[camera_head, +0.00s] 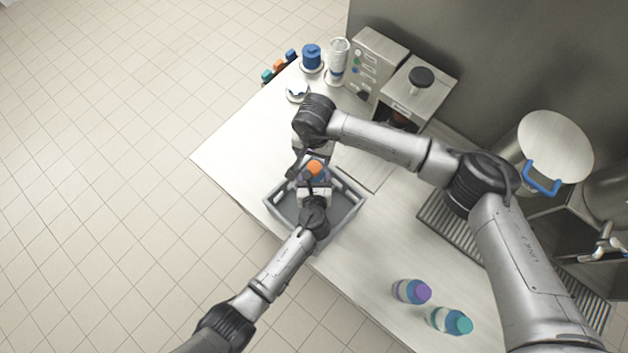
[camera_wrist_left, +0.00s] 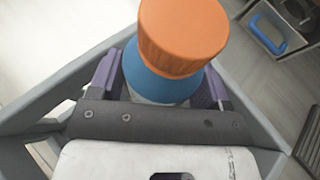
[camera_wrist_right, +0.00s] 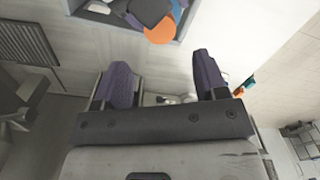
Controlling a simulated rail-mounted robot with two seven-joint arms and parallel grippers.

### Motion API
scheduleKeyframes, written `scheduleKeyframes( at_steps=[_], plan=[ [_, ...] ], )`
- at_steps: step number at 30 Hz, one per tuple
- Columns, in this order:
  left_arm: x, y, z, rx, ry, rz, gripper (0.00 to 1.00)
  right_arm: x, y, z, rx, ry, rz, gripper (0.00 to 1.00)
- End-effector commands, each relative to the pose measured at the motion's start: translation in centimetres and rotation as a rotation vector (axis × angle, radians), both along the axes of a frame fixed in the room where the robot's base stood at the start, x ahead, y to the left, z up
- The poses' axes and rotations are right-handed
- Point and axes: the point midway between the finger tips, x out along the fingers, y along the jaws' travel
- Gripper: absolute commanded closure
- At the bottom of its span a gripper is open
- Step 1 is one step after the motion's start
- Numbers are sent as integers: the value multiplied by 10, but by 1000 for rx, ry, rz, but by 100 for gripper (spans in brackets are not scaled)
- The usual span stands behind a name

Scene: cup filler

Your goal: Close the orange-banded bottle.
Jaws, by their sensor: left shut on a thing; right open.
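The orange-banded bottle has an orange cap (camera_wrist_left: 183,38) on its blue upper part (camera_wrist_left: 158,86) in the left wrist view. My left gripper (camera_wrist_left: 163,88) is shut around the bottle below the cap. In the head view the orange cap (camera_head: 315,167) shows above the grey tray (camera_head: 346,215). How tightly the cap sits cannot be told. My right gripper (camera_wrist_right: 163,76) is open, with nothing between its fingers. The orange cap also shows beyond its fingers at the top of the right wrist view (camera_wrist_right: 160,31). In the head view my right gripper is mostly hidden behind its arm.
A purple-capped bottle (camera_head: 410,291) and a teal-capped bottle (camera_head: 448,320) stand at the front right of the counter. A blue-topped container (camera_head: 312,57), a clear cup stack (camera_head: 338,62) and a machine (camera_head: 415,90) stand at the back. The counter left of the tray is clear.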

Motion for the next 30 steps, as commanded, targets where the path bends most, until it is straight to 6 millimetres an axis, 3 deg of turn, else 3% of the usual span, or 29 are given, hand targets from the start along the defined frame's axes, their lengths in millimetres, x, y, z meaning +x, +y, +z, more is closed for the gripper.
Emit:
scheduleKeyframes(
  at_steps=[18,30],
  plan=[
    [0,0,0,1,1,0,95,-1,1,-70,1,2,-1,34],
    [0,0,-1,1,1,0,95,0,0,-78,0,0,0,34]
  ],
)
